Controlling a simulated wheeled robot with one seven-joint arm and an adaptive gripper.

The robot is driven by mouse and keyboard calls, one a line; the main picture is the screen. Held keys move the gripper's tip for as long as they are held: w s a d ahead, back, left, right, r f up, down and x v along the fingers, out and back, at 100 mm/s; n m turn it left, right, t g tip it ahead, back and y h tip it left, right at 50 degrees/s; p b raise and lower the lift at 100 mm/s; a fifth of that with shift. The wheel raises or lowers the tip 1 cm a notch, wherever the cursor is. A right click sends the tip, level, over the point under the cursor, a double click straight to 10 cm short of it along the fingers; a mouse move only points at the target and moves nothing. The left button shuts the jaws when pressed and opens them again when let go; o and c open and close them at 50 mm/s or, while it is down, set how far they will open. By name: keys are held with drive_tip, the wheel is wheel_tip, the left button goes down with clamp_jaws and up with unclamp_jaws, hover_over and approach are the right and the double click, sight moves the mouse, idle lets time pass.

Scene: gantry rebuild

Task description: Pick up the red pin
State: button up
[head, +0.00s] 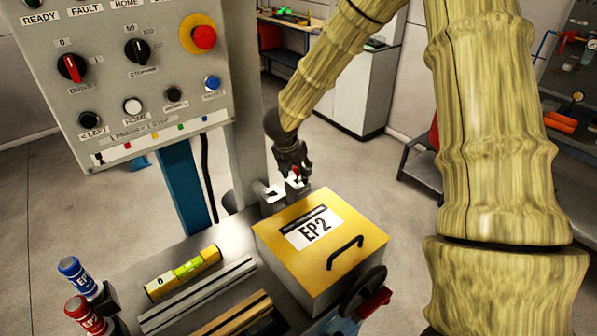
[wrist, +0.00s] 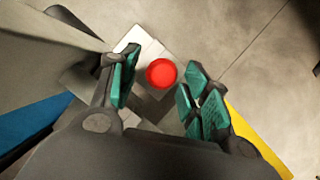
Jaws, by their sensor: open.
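The red pin (wrist: 161,73) shows as a round red top in the wrist view, seen from above between my two finger pads. A small bit of its red also shows in the head view (head: 296,170), mostly hidden behind my fingers. It stands at a pale metal block (head: 268,192) near the column. My gripper (head: 301,178) points down over it, its green-padded fingers open on either side. A gap shows between the pin and each pad in the wrist view. I cannot tell how far the fingertips reach down past the top.
A yellow EP2 box (head: 345,271) with a black handle stands close beside the block. A control panel (head: 125,75) and grey column (head: 240,120) rise at the left.

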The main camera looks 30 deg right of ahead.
drive_tip(key=shift+d+f, duration=0.1)
drive_tip(key=shift+f, duration=0.15)
drive_tip(key=c, duration=1)
drive_tip(key=shift+c, duration=0.2)
